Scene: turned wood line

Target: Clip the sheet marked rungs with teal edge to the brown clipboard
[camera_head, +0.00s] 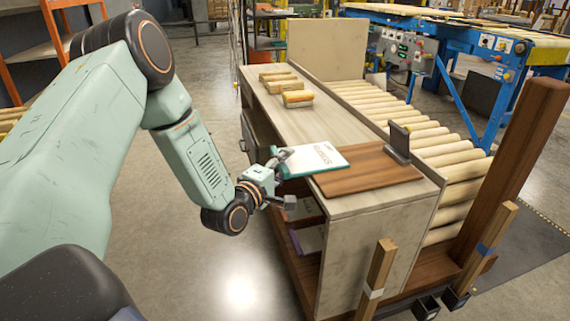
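A white sheet (318,158) with a teal edge lies on the bench top, its near left edge sticking out past the bench side. It bears dark print that I cannot read for certain. The brown clipboard (367,173) lies flat just right of the sheet, and the two meet or slightly overlap. Its dark clip (398,143) stands up at the clipboard's far right side. My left gripper (285,180) is at the sheet's overhanging left edge, its fingers spread, one above and one below the edge level. Whether it touches the sheet is unclear. My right gripper is out of view.
The bench (345,203) has open shelves below, where a purple-edged sheet (308,239) shows. Several wood bundles (297,98) lie at its far end. A roller conveyor (440,145) runs along its right side. Wooden posts (376,280) stand in front.

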